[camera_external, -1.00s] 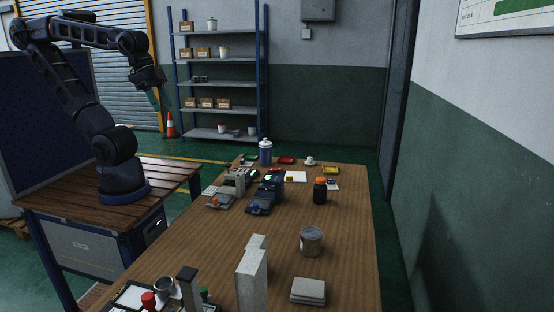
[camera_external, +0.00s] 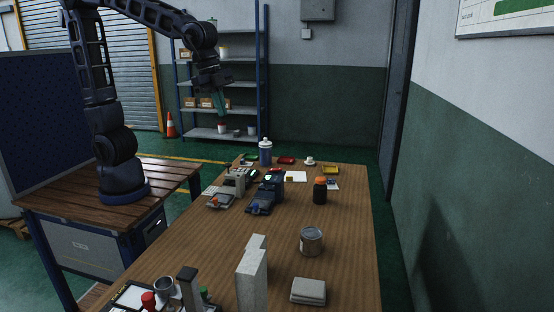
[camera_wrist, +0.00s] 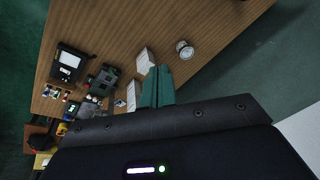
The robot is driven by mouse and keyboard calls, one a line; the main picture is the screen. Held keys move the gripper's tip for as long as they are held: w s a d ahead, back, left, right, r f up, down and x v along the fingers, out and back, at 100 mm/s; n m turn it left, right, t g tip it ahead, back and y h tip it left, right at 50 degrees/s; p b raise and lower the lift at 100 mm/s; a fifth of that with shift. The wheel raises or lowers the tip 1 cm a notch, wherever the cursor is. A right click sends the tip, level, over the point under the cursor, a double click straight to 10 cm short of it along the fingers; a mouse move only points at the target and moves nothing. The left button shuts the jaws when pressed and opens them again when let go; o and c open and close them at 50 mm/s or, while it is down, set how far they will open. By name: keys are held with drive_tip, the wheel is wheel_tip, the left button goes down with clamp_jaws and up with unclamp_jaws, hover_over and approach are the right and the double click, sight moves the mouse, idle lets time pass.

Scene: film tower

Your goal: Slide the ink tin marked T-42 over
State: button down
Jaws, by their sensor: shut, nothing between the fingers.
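A grey metal tin (camera_external: 311,241) stands upright on the right half of the wooden table (camera_external: 345,225) in the external view. It looks like the ink tin, but I cannot read a T-42 mark on it. A round, light-rimmed thing in the wrist view (camera_wrist: 184,49) appears to be the same tin. My gripper (camera_external: 221,108) is high in the air, left of and well apart from the tin. Its teal fingers, also in the wrist view (camera_wrist: 157,85), are together with nothing between them.
Pale upright blocks (camera_external: 251,280) stand left of the tin, and a grey flat stack (camera_external: 308,291) lies in front of it. A dark orange-capped bottle (camera_external: 320,192) stands behind. Small machines (camera_external: 262,197) are at the middle left. Bare wood surrounds the tin.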

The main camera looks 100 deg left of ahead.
drive_tip(key=w+d+f+m+g, duration=0.1)
drive_tip(key=w+d+f+m, duration=0.3)
drive_tip(key=w+f, duration=0.7)
drive_tip(key=w+d+f+m+g, duration=0.1)
drive_tip(key=w+d+f+m, duration=0.3)
drive_tip(key=w+f, duration=0.7)
drive_tip(key=w+f+m, duration=0.1)
drive_tip(key=w+f, duration=0.1)
drive_tip(key=f, duration=0.4)
drive_tip(key=w+d+f, duration=0.1)
drive_tip(key=w+f, duration=0.1)
drive_tip(key=f, duration=0.4)
drive_tip(key=w+d+f+m, duration=0.1)
drive_tip(key=w+f, duration=0.2)
drive_tip(key=f, duration=0.2)
drive_tip(key=shift+w+d+f+m+g, duration=0.1)
drive_tip(key=shift+d+f+m+g, duration=0.2)
drive_tip(key=shift+f+g, duration=0.1)
drive_tip(key=a, duration=0.2)
drive_tip(key=shift+a+f, duration=0.35)
drive_tip(key=shift+f, duration=0.05)
drive_tip(key=shift+a, duration=0.7)
drive_tip(key=a, duration=2)
drive_tip(key=shift+a, duration=0.2)
